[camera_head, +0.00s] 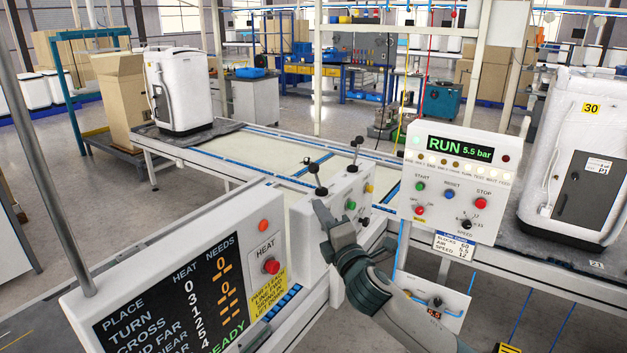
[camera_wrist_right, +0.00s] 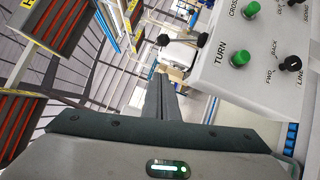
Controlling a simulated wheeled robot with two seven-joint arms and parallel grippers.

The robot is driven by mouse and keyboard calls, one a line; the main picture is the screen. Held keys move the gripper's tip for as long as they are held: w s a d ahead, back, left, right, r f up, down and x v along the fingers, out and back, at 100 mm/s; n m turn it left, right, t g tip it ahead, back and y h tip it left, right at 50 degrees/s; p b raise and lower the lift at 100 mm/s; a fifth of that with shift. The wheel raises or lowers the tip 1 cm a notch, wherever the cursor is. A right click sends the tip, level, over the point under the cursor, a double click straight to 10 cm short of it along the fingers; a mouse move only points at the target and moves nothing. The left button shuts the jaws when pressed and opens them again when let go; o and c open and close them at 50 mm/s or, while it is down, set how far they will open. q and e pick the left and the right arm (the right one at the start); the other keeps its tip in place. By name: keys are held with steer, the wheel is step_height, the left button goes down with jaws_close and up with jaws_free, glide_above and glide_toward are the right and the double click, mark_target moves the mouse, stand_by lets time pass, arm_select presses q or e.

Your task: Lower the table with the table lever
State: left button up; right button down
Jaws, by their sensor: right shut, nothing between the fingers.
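A white control box (camera_head: 345,198) stands at the near end of the line table (camera_head: 262,153). I cannot read which is the table lever. My right gripper (camera_head: 321,209) is shut and empty, in front of the box's left end, just below the near lever. In the right wrist view, the shut fingers (camera_wrist_right: 161,94) point towards a black-knobbed lever (camera_wrist_right: 182,41), with a gap seeming to remain. My left gripper is not in view.
A heat panel (camera_head: 180,290) with a red button stands at the near left. A panel reading RUN 5.5 bar (camera_head: 455,180) stands right of the box. White appliances (camera_head: 178,90) (camera_head: 580,160) stand on the line. Green buttons (camera_wrist_right: 240,58) lie close to the lever.

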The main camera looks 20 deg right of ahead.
mark_target(317, 177)
steer(key=w+p, duration=0.1)
steer(key=w, duration=0.2)
steer(key=w+r+p, duration=0.1)
steer(key=w, duration=0.3)
steer(key=w+d+r+p, duration=0.1)
steer(key=w+p, duration=0.1)
steer(key=w, duration=0.2)
steer(key=shift+d+r, duration=0.1)
steer(key=shift+w+d+p, duration=0.3)
steer(key=shift+w+d, duration=0.2)
steer(key=shift+w, duration=0.05)
